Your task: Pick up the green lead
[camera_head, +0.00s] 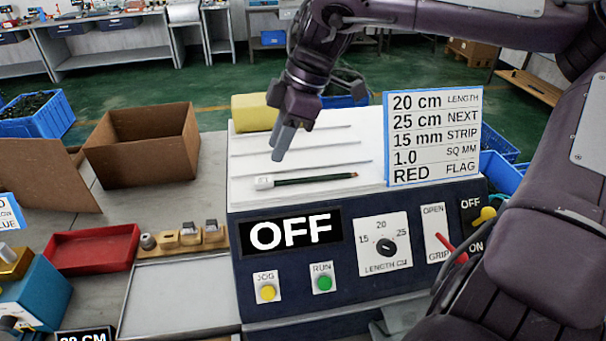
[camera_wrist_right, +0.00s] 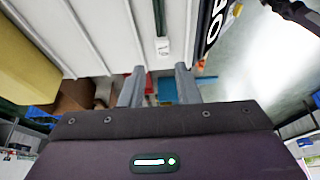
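The green lead (camera_head: 315,179) is a dark green rod lying on the white top of the machine (camera_head: 240,205), with a white tag (camera_head: 264,183) at its left end. In the right wrist view the lead (camera_wrist_right: 160,18) runs in from the top edge, and its white tag (camera_wrist_right: 163,47) shows just beyond my fingers. My right gripper (camera_head: 281,148) points down over the machine top, near the tag end and apart from the lead. In the right wrist view its two fingers (camera_wrist_right: 159,76) are spread with nothing between them. My left gripper is in neither view.
A sign (camera_head: 433,138) stands at the right of the machine top, and a yellow block (camera_head: 254,113) at its back left. The front panel carries an OFF display (camera_head: 290,231), buttons and levers. A cardboard box (camera_head: 143,150) and a red tray (camera_head: 92,249) are left.

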